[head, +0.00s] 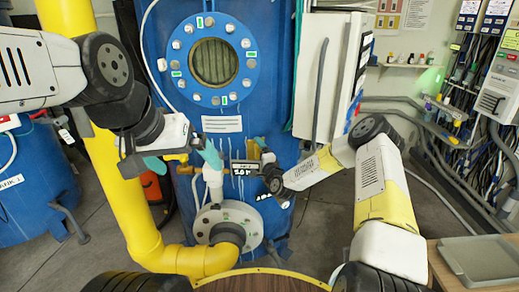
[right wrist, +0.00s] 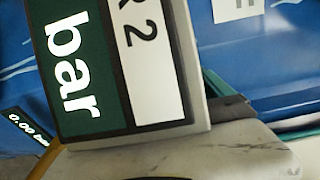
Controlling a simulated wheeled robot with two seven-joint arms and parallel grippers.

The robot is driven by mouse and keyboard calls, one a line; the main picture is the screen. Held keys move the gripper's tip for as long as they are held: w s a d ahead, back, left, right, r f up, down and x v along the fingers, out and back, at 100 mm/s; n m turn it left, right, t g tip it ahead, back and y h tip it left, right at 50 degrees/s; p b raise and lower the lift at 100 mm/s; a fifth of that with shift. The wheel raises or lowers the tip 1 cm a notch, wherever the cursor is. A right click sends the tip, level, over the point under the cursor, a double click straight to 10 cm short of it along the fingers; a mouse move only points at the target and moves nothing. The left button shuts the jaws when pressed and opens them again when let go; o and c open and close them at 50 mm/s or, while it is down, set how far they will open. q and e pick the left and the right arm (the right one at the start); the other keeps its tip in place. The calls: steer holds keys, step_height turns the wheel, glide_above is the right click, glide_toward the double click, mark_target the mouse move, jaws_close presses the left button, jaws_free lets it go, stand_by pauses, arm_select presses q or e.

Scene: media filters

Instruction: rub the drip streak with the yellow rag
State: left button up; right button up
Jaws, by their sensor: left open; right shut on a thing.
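A thick yellow pipe (head: 120,190) runs down the left and bends to a grey flange (head: 228,222) on the tank. A round window (head: 214,62) is above. A white cabinet (head: 325,75) stands right of it. A grey tray (head: 485,260) lies at lower right.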

steer(key=shift+v, duration=2.8)
steer(key=shift+w+d, duration=0.1)
steer(key=shift+d, duration=0.1)
step_height(320, 180, up, 14)
steer(key=s+d+f+m+t+h, duration=0.1)
steer(key=s+d+f+m+h, duration=0.3)
steer(key=s+d+f, duration=0.7)
steer(key=s+d+h, duration=0.2)
steer(key=s, duration=0.1)
steer(key=shift+s, duration=0.25)
steer(key=shift+d, duration=0.15)
